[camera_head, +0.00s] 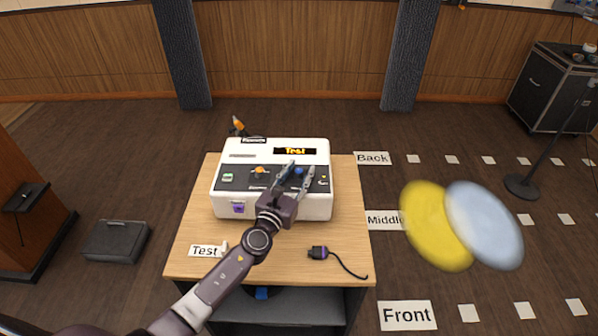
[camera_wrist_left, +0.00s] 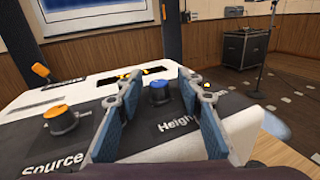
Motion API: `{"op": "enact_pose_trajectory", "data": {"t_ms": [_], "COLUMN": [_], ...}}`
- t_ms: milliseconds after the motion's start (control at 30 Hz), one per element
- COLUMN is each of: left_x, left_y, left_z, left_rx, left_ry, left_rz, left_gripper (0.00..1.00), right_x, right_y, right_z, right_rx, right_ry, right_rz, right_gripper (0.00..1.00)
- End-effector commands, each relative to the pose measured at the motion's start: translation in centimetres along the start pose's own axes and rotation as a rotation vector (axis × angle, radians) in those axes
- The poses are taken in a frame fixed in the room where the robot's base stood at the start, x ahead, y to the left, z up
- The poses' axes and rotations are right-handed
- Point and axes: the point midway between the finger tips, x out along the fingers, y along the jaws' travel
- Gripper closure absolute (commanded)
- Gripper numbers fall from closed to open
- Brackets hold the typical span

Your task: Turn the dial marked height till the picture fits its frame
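The dial marked Height is a blue knob (camera_wrist_left: 159,93) on the dark sloping panel of a white box (camera_head: 320,208); it also shows in the head view (camera_head: 298,172). In the left wrist view its Height label is partly covered by a finger. My left gripper (camera_head: 297,173) is open over the panel. In the left wrist view its two blue-padded fingers (camera_wrist_left: 159,80) stand on either side of the knob, with gaps between. A pale screen (camera_wrist_left: 92,14) shows only its lower part at the top of the left wrist view; no picture is readable. My right gripper is not in view.
An orange knob (camera_wrist_left: 60,118) marked Source sits left of the blue one. The box stands on a wooden table (camera_head: 345,235) with a Test label (camera_head: 204,251) and a black plug with cable (camera_head: 318,253).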

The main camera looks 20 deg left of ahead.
Motion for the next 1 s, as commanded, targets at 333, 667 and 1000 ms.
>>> {"op": "enact_pose_trajectory", "data": {"t_ms": [333,667,1000], "left_x": [0.1,0.1,0.1], "left_y": [0.0,0.0,-0.1], "left_z": [0.0,0.0,0.2], "left_rx": [-0.001,-0.001,-0.006], "left_ry": [0.000,0.000,0.006], "left_rz": [0.000,0.001,0.088], "left_gripper": [0.76,1.00,1.00], "right_x": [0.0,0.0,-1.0], "right_y": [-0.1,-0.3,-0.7], "right_z": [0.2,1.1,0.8], "right_rx": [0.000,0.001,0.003], "right_ry": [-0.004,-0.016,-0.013], "right_rz": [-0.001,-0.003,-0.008], "right_gripper": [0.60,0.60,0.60]}}
